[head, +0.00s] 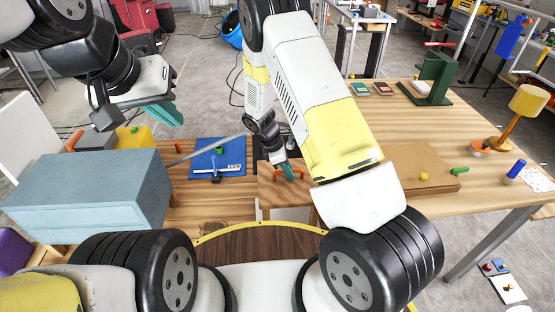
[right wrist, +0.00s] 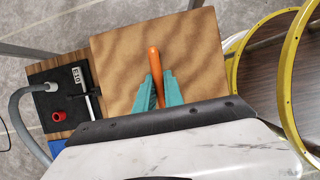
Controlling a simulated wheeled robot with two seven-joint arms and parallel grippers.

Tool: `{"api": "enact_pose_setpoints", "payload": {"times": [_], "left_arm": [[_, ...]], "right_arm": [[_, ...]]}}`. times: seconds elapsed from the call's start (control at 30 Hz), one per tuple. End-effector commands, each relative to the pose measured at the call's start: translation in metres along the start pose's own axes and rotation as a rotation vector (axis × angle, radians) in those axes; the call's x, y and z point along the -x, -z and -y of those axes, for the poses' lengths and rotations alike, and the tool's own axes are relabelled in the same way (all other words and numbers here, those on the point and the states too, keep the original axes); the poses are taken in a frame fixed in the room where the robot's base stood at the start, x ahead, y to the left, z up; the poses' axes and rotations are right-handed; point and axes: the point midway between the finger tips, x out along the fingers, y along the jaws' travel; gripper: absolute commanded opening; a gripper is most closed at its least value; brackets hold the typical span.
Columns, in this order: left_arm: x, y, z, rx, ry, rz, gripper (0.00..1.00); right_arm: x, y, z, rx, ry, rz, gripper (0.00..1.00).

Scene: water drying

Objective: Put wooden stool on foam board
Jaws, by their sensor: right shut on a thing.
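The wooden stool (head: 268,191) has a tan top with an orange handle, and its legs show below in the head view. Its top fills the middle of the right wrist view (right wrist: 195,52). My right gripper (head: 287,172) is at the handle, and in the right wrist view its teal fingers (right wrist: 158,92) are closed on the orange handle from both sides. A flat brown board (head: 400,158), probably the foam board, lies on the table to the right, partly hidden by my right arm. My left gripper (head: 163,115) is raised at the left, its finger gap unclear.
A blue-grey box (head: 85,200) stands at the left, with a yellow block (head: 135,138) behind it. A blue board (head: 217,158) lies between box and stool. A yellow lamp (head: 528,102) and green stand (head: 436,75) stand at right.

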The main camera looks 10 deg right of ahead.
Motion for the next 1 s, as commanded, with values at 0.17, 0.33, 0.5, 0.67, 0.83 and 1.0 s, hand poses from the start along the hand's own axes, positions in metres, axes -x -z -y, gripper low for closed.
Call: {"api": "enact_pose_setpoints", "payload": {"times": [0.17, 0.33, 0.5, 0.67, 0.83, 1.0], "left_arm": [[0.0, 0.0, 0.0, 0.0, 0.0, 0.0, 0.0], [0.0, 0.0, 0.0, 0.0, 0.0, 0.0, 0.0], [0.0, 0.0, 0.0, 0.0, 0.0, 0.0, 0.0], [0.0, 0.0, 0.0, 0.0, 0.0, 0.0, 0.0], [0.0, 0.0, 0.0, 0.0, 0.0, 0.0, 0.0], [0.0, 0.0, 0.0, 0.0, 0.0, 0.0, 0.0]], "right_arm": [[-0.003, -0.004, -0.007, 0.0, -0.001, 0.001, 0.0], [-0.017, 0.002, -0.006, 0.002, 0.0, 0.002, 0.0], [-0.033, 0.009, -0.006, 0.002, 0.0, 0.002, 0.0], [-0.034, 0.009, -0.007, 0.001, -0.002, 0.0, 0.0], [-0.035, 0.01, -0.007, 0.001, -0.001, 0.001, 0.0], [-0.037, 0.011, -0.006, 0.001, 0.0, 0.0, 0.34]]}}
